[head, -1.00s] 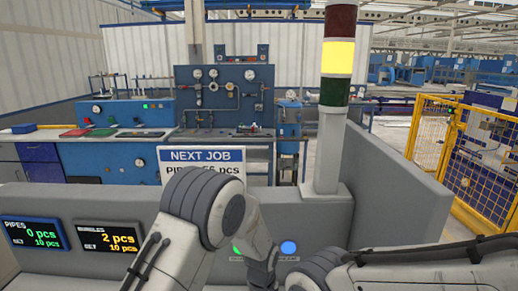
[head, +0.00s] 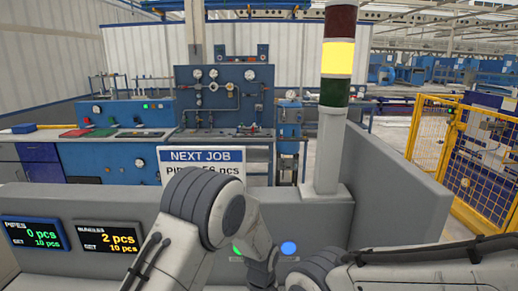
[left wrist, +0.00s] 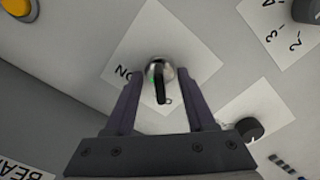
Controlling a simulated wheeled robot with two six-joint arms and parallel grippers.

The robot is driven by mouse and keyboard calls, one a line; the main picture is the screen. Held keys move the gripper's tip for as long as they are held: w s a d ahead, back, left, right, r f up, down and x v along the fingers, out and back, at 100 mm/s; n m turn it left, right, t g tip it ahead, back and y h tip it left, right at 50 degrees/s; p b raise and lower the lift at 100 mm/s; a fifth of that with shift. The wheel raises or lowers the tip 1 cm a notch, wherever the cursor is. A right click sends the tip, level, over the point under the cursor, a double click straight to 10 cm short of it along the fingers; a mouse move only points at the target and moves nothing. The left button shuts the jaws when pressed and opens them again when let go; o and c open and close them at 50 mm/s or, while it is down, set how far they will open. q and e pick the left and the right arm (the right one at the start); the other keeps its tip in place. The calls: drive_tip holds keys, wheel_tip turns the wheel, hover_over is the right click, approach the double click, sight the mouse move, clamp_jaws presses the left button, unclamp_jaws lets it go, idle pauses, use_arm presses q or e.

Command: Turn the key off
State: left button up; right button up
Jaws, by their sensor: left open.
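In the left wrist view the key switch (left wrist: 159,76), a round silver head with a dark key or slot, sits on a white label plate with partly readable upside-down lettering. My left gripper (left wrist: 161,82) is open, with one dark finger on each side of the switch. There is a gap between each finger and the key. In the head view my left arm reaches down over the grey panel and its gripper is hidden. My right arm enters from the lower right; its gripper is out of view.
In the left wrist view a black knob (left wrist: 249,128) is to the right, an orange button (left wrist: 18,8) at upper left and another dark knob (left wrist: 307,10) at upper right. In the head view a signal tower (head: 335,100) is lit yellow, and two counter displays (head: 110,238) stand at left.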

use_arm(q)
wheel_tip(320, 180, up, 7)
drive_tip(key=p, duration=0.5)
drive_tip(key=shift+p, duration=0.3)
drive_tip(key=shift+s+r, duration=0.1)
drive_tip(key=shift+r, duration=0.1)
drive_tip(key=s+r+m+b, duration=0.4)
drive_tip(key=s+r+m, duration=0.5)
drive_tip(key=s+r, duration=0.25)
drive_tip(key=s+a+m, duration=0.2)
drive_tip(key=s+m, duration=0.1)
drive_tip(key=s, duration=0.3)
drive_tip(key=s+a+r+m+h+b, duration=0.1)
drive_tip(key=s+a+m, duration=0.2)
drive_tip(key=s, duration=0.4)
drive_tip(key=shift+a+r+m, duration=0.2)
drive_tip(key=shift+r+m, duration=0.05)
drive_tip(key=shift+m, duration=0.25)
